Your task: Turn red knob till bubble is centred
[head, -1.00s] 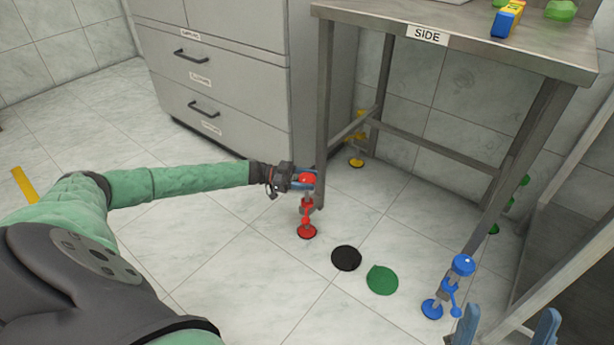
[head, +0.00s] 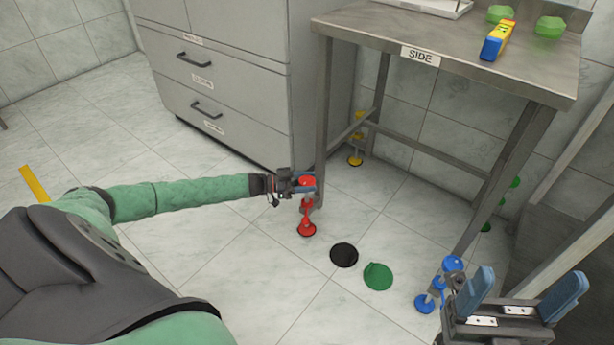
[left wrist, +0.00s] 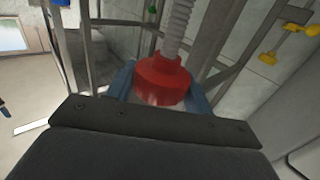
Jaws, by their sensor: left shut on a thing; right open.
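The red knob (head: 306,181) is on the red levelling foot (head: 306,228) at the near left leg of the steel table (head: 440,85). My left gripper (head: 304,186) is shut on the red knob. In the left wrist view the red knob (left wrist: 163,78) sits between the blue fingers, with a grey threaded rod beyond it. A yellow-and-blue spirit level (head: 497,40) lies on the table top; its bubble is too small to make out. My right gripper (head: 519,296) is open and empty at the lower right, near the blue foot.
The blue foot (head: 425,303), yellow foot (head: 355,159) and green foot (head: 486,227) are at the other legs. A black disc (head: 344,255) and a green disc (head: 378,276) lie on the floor. A grey drawer cabinet (head: 225,75) stands left of the table. Green lumps (head: 549,27) lie on top.

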